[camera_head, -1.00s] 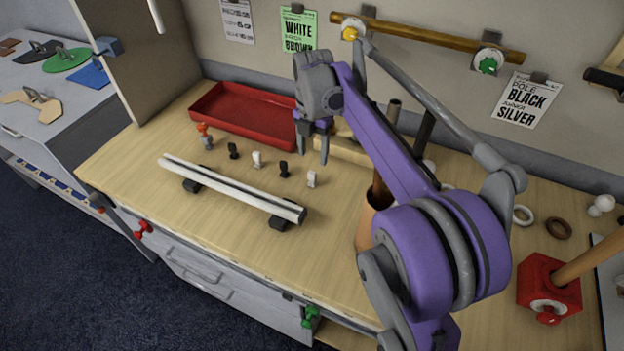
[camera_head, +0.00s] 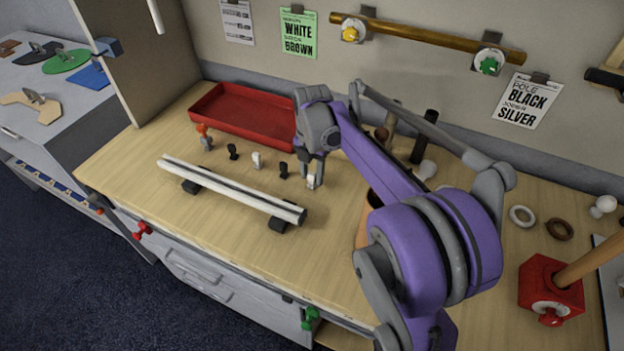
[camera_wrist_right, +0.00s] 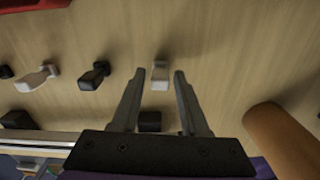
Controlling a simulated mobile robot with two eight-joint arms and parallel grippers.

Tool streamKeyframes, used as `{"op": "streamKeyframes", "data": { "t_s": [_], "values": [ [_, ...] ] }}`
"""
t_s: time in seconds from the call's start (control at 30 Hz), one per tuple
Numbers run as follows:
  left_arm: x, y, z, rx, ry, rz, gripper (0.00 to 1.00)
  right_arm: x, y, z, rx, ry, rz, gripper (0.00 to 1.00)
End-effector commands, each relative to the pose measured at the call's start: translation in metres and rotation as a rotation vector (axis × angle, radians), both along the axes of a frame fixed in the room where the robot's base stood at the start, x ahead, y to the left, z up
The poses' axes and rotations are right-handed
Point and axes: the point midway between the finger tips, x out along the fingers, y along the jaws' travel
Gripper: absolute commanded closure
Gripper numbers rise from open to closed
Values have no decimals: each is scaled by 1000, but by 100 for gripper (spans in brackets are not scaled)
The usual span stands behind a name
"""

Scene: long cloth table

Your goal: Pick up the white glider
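A small white glider (camera_head: 311,181) stands on the wooden table at the right end of a row of small black and white pieces. My right gripper (camera_head: 312,173) is low at it, with one finger on either side. In the right wrist view the white glider (camera_wrist_right: 160,80) sits between the open fingertips, with a visible gap on both sides. A second white glider (camera_head: 257,160) stands further left in the row and also shows in the wrist view (camera_wrist_right: 37,78). My left gripper is not in view.
A black piece (camera_head: 284,170) stands just left of the gripper. A white rail (camera_head: 230,187) on black blocks lies in front of the row. A red tray (camera_head: 245,117) is behind. A brown cylindrical holder (camera_wrist_right: 283,140) is close on the right.

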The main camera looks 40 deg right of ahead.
Motion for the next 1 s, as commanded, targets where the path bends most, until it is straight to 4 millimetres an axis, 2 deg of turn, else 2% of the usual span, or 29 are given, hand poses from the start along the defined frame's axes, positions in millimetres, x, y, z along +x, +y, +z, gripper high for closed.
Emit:
{"op": "streamKeyframes", "data": {
  "t_s": [0.03,0.2,0.23,0.57,0.67,0.77,1.0],
  "values": [
    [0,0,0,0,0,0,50,0,0,0,0,0,0,66],
    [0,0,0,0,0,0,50,0,0,0,0,0,0,97],
    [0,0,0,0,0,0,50,0,0,0,0,0,0,100],
    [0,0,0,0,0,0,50,0,0,1,0,0,0,100],
    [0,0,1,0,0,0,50,0,0,7,0,0,0,100],
    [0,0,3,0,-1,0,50,0,0,21,0,0,0,100],
    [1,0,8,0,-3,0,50,0,0,71,0,0,0,100]
  ]
}}
